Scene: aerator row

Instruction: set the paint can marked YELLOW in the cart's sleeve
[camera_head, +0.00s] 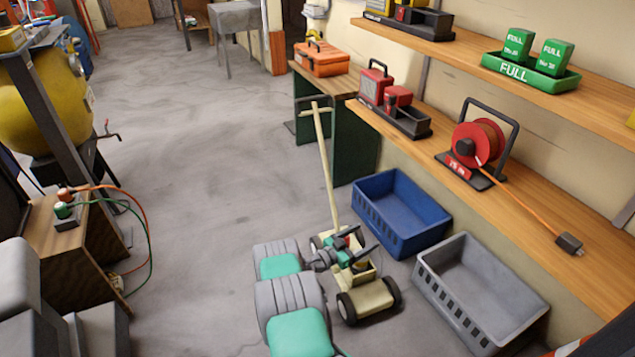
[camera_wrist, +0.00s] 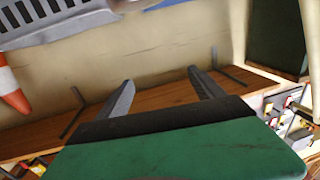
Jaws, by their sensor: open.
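The cream cart (camera_head: 368,300) stands on the floor at the lower middle of the head view, its long handle leaning up and away. My gripper (camera_head: 366,240) is above the cart's deck, its dark fingers apart. In the wrist view my gripper (camera_wrist: 160,78) shows two spread grey fingers with nothing between them. My arm and gripper cover part of the deck, and the cart's sleeve cannot be made out clearly. No paint can with a readable YELLOW mark shows in either view.
A blue crate (camera_head: 366,212) and a grey crate (camera_head: 424,277) stand on the floor right of the cart. A wooden shelf (camera_head: 525,235) along the wall bears a red cable reel (camera_head: 476,138). A green FULL tray (camera_head: 552,82) sits on the upper shelf.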

